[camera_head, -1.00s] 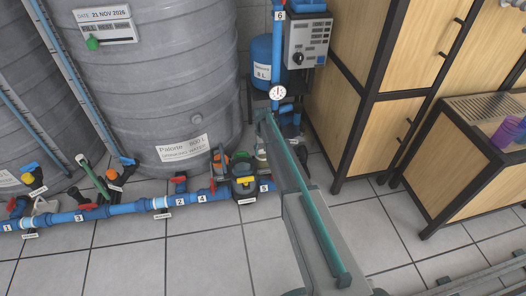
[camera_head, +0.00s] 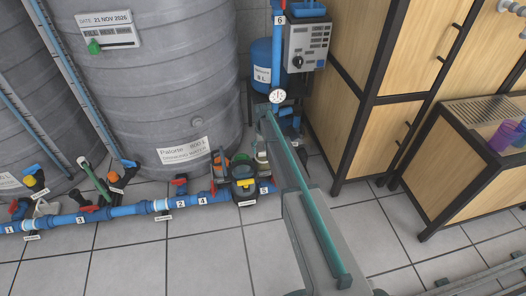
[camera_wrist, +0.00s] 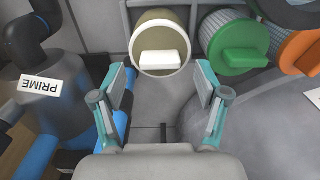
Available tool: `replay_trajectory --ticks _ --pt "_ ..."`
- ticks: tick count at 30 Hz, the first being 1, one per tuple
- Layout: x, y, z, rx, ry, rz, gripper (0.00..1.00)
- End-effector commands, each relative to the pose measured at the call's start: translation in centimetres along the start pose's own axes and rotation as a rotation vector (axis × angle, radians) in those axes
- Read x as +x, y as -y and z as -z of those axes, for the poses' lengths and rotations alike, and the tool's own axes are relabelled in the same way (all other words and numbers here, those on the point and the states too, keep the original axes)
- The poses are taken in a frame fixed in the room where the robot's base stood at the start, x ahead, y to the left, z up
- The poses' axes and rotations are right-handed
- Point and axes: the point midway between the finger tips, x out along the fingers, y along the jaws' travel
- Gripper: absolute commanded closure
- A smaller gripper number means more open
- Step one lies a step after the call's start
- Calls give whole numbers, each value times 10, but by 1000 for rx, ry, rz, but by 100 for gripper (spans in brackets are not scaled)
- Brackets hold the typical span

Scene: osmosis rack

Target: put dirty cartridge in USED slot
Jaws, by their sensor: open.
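In the head view my arm hides most of this spot. I cannot make out a slot marked USED in either view.
A dark housing with a PRIME label (camera_wrist: 40,87) and blue pipe stand close left of my gripper. In the head view, a grey tank (camera_head: 150,90), a valved blue pipe (camera_head: 110,214) and wooden cabinets (camera_head: 395,140) surround the spot. The tiled floor in front is open.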

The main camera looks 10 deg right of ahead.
Motion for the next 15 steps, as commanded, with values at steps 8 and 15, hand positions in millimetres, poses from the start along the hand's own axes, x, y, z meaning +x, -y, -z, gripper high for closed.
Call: replay_trajectory --ticks 8,15 --pt "-60 0 0 0 -2 0 26" --pt "-86 0 0 0 0 0 26"
